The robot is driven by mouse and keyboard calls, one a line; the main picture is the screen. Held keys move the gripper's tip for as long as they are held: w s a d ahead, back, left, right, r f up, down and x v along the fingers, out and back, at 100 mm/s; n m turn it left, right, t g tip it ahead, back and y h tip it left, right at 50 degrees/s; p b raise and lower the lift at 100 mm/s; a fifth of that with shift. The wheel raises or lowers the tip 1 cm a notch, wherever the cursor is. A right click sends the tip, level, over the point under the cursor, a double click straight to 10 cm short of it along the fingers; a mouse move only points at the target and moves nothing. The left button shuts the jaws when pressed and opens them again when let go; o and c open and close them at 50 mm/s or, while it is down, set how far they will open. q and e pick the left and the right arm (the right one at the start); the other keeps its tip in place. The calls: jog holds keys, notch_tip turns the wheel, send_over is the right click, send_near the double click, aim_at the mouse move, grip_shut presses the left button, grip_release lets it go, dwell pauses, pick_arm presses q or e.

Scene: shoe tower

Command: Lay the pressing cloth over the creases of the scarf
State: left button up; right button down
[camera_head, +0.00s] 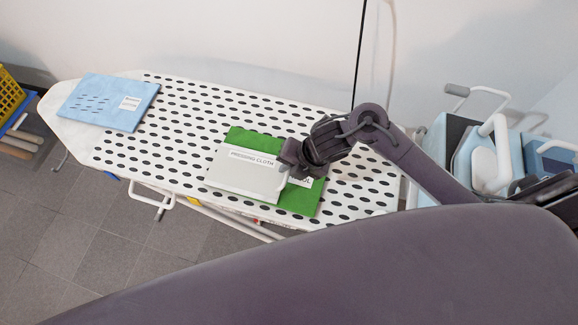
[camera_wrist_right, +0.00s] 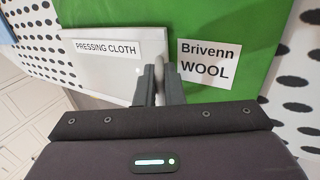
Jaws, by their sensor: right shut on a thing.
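The pressing cloth (camera_head: 240,181) is a pale grey-white flat piece with a name label. It lies over or just above the left part of a green folded cloth (camera_head: 246,138) labelled "Brivenn WOOL". A light blue folded cloth (camera_head: 98,100) with several short dark crease-like marks and a white label lies at the board's left end. Its label is too small to read, so I cannot tell which cloth is the scarf. My right gripper (camera_head: 287,168) is shut on the pressing cloth's right edge, also seen in the right wrist view (camera_wrist_right: 161,78). My left gripper is not in view.
The white ironing board (camera_head: 190,92) with black dots has free room between the blue and green cloths. A cart (camera_head: 440,140) with pale blue and white items stands at the right. A yellow basket (camera_head: 9,95) is at the far left.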

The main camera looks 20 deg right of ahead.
jog(key=shift+f, duration=0.15)
jog(key=c, duration=1.5)
grip_release()
jog(key=shift+c, duration=0.2)
jog(key=shift+d+r, duration=0.1)
jog(key=shift+r, duration=0.3)
jog(key=p+v, duration=0.1)
jog(key=v, duration=1)
jog(key=shift+s+r, duration=0.15)
jog(key=shift+r, duration=0.1)
